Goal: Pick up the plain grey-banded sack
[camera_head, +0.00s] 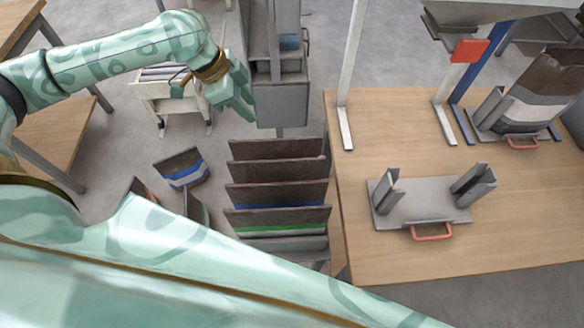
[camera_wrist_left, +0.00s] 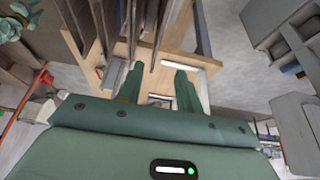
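Several flat sacks with dark brown tops stand in a row in a rack. The front sack (camera_head: 278,218) shows a green band, and the one behind it (camera_head: 276,192) a blue band. The bands of the two sacks farther back (camera_head: 276,170) are mostly hidden, so I cannot tell which is plain grey. Another brown sack (camera_head: 545,85) with pale and grey bands stands at the right of the table. My left gripper (camera_head: 243,104) is above and behind the rack, left of the grey machine. Its fingers are apart and empty in the left wrist view (camera_wrist_left: 160,92). My right gripper is not in view.
The wooden table (camera_head: 400,265) holds a grey holder (camera_head: 425,200) with a red handle and upright posts. The grey machine (camera_head: 281,100) stands behind the rack. A white cart (camera_head: 160,95) and loose sacks (camera_head: 183,170) are at the left.

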